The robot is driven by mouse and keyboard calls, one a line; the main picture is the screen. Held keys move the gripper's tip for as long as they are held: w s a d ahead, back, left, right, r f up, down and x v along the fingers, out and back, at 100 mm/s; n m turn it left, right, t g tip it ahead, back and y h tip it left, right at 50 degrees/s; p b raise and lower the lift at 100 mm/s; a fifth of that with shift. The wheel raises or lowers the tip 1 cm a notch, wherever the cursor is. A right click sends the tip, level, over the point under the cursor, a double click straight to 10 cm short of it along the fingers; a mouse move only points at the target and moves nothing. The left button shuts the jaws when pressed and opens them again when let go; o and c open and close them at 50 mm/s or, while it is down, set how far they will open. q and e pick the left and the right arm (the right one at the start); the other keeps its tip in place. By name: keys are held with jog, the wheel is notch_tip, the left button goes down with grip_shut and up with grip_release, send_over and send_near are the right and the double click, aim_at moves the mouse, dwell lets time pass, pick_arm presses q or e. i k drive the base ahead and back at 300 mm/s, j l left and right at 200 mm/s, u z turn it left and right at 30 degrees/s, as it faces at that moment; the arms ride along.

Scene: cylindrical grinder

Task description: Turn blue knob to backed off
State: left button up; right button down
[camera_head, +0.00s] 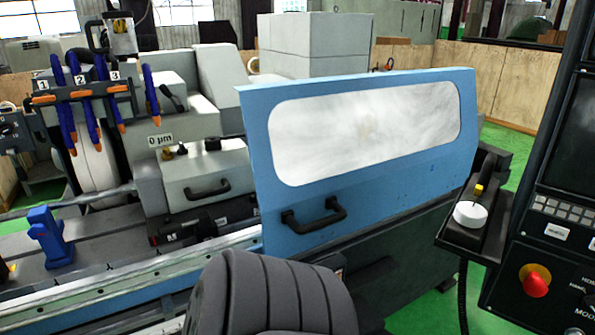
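A small blue piece (50,237) with a wider foot stands upright on the machine bed at the left. It is the only small solid blue part I can pick out there, but I cannot tell whether it is the blue knob or how any knob on it is turned. A plate reading "0 µm" (161,139) stands above the grey housing (195,175), with small brass and black fittings below it. Neither of my grippers is in view.
A blue sliding door (400,178) with a cloudy window and black handle (314,215) covers the machine's right part. Numbered blue-and-orange nozzles (82,92) hang by the grinding wheel (95,165). A control panel (535,255) stands at right. A dark ribbed shape (270,295) fills the bottom middle.

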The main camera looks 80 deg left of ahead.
aim_at(38, 232)
jog(key=u, duration=4.1)
